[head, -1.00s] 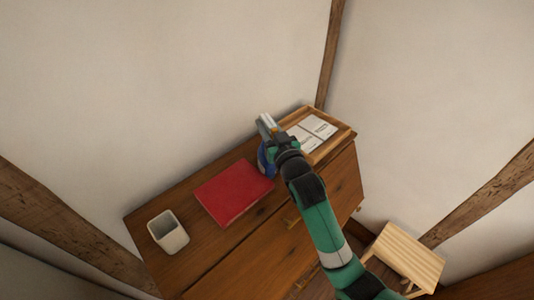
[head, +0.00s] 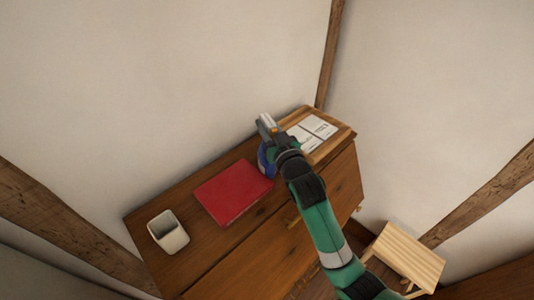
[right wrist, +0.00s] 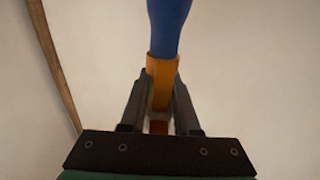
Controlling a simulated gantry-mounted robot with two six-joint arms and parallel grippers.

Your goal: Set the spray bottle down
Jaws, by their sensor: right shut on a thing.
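The spray bottle has a blue body (head: 264,161) and an orange neck. In the head view it is over the dresser top (head: 180,205), just right of the red book, mostly hidden behind my right gripper (head: 268,126). In the right wrist view the bottle (right wrist: 168,28) comes down from the top edge, and my right gripper (right wrist: 160,105) is shut around its orange neck. I cannot tell whether the bottle's base touches the dresser. My left gripper is in neither view.
A red book (head: 233,192) lies left of the bottle, close to it. A wooden tray (head: 341,139) with white cards is close on the right. A white square cup (head: 168,232) stands at the dresser's left end. A small wooden stool (head: 410,256) stands on the floor at right.

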